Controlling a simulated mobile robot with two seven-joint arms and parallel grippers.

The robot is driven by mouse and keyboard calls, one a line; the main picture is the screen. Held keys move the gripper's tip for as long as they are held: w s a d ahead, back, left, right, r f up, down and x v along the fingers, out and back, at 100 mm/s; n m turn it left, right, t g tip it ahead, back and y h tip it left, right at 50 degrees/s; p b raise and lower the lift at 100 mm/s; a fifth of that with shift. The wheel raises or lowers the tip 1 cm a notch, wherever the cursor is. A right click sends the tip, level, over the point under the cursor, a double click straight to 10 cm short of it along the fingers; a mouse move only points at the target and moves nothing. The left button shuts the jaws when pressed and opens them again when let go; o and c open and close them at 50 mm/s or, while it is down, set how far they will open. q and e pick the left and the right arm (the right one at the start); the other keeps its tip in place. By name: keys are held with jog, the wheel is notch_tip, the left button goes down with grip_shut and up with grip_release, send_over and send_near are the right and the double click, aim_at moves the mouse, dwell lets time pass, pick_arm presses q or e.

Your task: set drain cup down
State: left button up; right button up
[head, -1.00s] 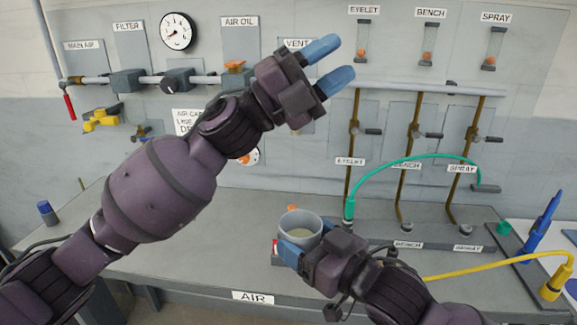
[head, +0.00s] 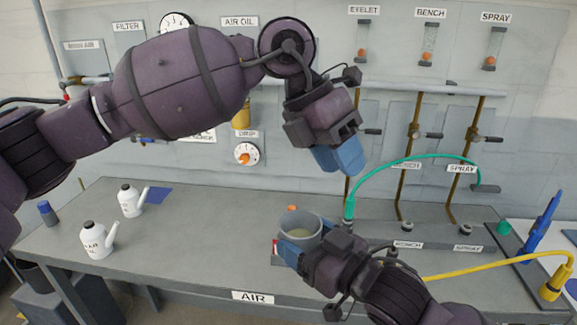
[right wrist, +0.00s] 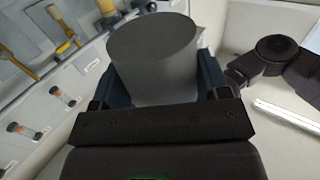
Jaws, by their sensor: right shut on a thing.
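The right wrist view also shows the cup (right wrist: 155,62) between the two fingers. I cannot tell whether its base touches the bench. My left gripper (head: 338,158) points down, above and behind the cup and apart from it. Its blue fingers overlap in the view, so its opening is unclear.
A green hose (head: 400,163) arches at right. A yellow hose (head: 480,267) runs along the right front.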

aim_at(291, 228)
pick_arm(q)
jog(key=w+a+f+y, duration=0.1)
jog(key=a, duration=0.1)
jog(key=w+a+n+t+y, duration=0.1)
jog(key=a+y, duration=0.1)
jog(key=a+f+y, duration=0.1)
jog(key=a+y, duration=0.1)
jog(key=a, duration=0.1)
jog(key=shift+w+f+n+t, duration=0.3)
jog(key=shift+w+f+n, duration=0.05)
jog(key=shift+w+n, duration=0.05)
jog(key=f, duration=1.2)
jog(key=shift+s+d, duration=0.2)
jog(key=shift+s, duration=0.05)
grip_shut()
pick_arm(e)
jog(key=o, duration=1)
